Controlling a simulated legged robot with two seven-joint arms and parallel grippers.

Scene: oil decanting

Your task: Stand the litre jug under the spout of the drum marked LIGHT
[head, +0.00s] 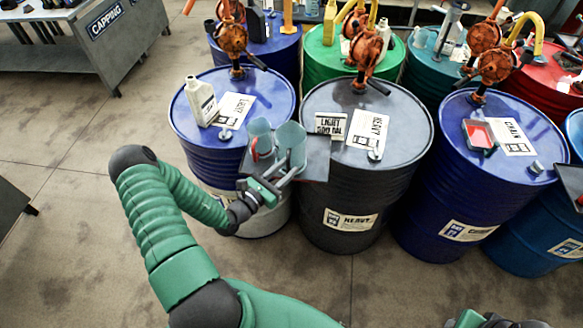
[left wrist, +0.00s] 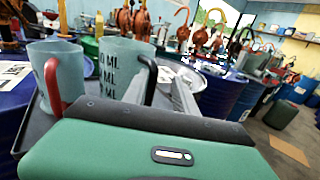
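Two pale translucent jugs stand side by side on a dark tray (head: 317,160) in front of the drums. The larger jug (head: 292,143) has a dark handle; the smaller jug (head: 260,130) has a red one. In the left wrist view the larger jug (left wrist: 120,65) shows ML markings, partly cut off. My left gripper (head: 287,175) is at the larger jug's near side, by its handle; its grip is unclear.
A grey drum (head: 345,215) is marked HEAVY. Another blue drum (head: 430,205) stands to its right. Orange pumps (head: 366,48) rise behind the drum tops. A white bottle (head: 200,100) stands on the left blue drum.

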